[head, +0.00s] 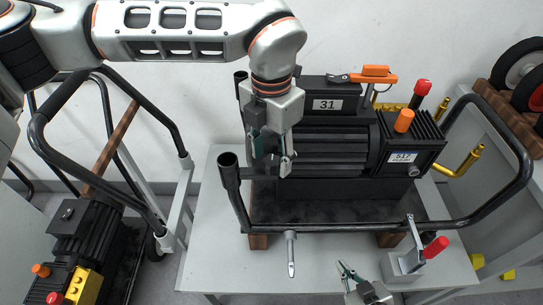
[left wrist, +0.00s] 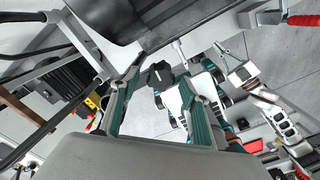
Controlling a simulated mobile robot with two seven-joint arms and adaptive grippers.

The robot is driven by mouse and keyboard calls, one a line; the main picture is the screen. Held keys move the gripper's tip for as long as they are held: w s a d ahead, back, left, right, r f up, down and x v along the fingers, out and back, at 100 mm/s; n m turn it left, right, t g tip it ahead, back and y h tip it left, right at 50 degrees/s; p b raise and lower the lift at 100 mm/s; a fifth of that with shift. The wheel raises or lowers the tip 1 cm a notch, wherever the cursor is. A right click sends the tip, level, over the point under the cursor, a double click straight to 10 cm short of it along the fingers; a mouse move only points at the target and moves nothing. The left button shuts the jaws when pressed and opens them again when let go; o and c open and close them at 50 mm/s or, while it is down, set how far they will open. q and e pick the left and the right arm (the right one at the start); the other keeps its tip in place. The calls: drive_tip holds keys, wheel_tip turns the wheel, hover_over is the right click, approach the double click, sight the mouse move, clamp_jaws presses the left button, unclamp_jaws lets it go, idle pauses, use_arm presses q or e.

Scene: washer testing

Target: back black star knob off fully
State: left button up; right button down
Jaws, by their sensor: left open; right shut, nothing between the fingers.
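My left gripper (head: 271,155) is open in front of the left end of the black pump (head: 335,150), above the cart's black bar. In the left wrist view its two teal-lined fingers (left wrist: 160,82) stand apart. A small dark lobed piece (left wrist: 160,74), which looks like the black star knob, shows between and beyond the fingertips. I cannot tell whether a finger touches it. In the head view the knob is not visible, and the left gripper covers that area. My right gripper (head: 346,272) is shut and empty, low in the head view near the table's front edge.
A black tubular handle (head: 340,226) runs across the table's front. A grey-handled tool (head: 291,253) hangs by it. A red-handled toggle clamp (head: 435,247) stands at the front right. An orange valve lever (head: 374,74) tops the pump. Another black machine (head: 85,235) sits lower left.

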use_arm(q)
drive_tip(key=shift+f, duration=0.45)
drive_tip(key=shift+c, duration=0.4)
drive_tip(key=c, duration=1)
